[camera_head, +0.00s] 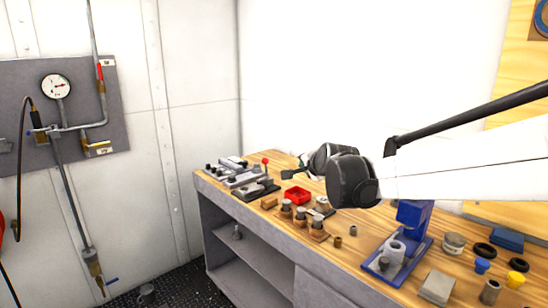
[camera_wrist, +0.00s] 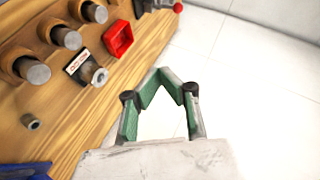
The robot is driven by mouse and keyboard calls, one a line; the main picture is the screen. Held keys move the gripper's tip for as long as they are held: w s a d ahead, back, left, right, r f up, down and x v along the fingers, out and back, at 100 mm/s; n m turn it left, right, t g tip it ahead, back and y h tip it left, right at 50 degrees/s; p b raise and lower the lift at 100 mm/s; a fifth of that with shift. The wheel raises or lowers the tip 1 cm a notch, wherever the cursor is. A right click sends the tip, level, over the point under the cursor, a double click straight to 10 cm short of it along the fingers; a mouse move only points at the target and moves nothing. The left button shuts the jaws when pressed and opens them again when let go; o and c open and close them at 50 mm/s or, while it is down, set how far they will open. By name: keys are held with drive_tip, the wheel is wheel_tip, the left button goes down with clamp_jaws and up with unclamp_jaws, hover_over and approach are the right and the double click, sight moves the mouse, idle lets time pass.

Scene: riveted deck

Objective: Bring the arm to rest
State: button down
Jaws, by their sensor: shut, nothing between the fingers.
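My arm reaches in from the right in the head view, over the wooden workbench (camera_head: 345,250). My gripper (camera_head: 288,174) points left, above the bench's back edge near the white wall. In the wrist view my gripper (camera_wrist: 172,76) shows green-sided fingers that meet at their tips, shut with nothing between them. White wall shows behind the fingers. The gripper appears apart from the bench objects, though its exact height above the top is hard to judge.
A red tray (camera_head: 297,195) and several metal cylinders on wooden blocks (camera_head: 301,217) stand below the arm. A blue vise-like stand (camera_head: 397,262) is under the forearm. A wall panel with a gauge (camera_head: 56,86) and pipes is at left. The space above the bench's left end looks clear.

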drive_tip(key=s+d+n+g+h+p, duration=0.1)
drive_tip(key=s+d+n, duration=0.2)
drive_tip(key=s, duration=0.8)
drive_tip(key=s+d+n+g, duration=0.2)
drive_tip(key=s+d+n, duration=0.1)
drive_tip(key=s, duration=0.8)
drive_tip(key=s+d+f+n+g+h, duration=0.1)
drive_tip(key=s+f, duration=0.3)
drive_tip(key=s, duration=0.6)
drive_tip(key=s+d+f+n+g+p, duration=0.1)
drive_tip(key=s+d+f+n, duration=0.2)
drive_tip(key=s, duration=0.7)
drive_tip(key=shift+s+d+f+n+g+h+p, duration=0.3)
drive_tip(key=shift+s+d+f+n+g+h, duration=0.1)
drive_tip(key=shift+f+n, duration=0.2)
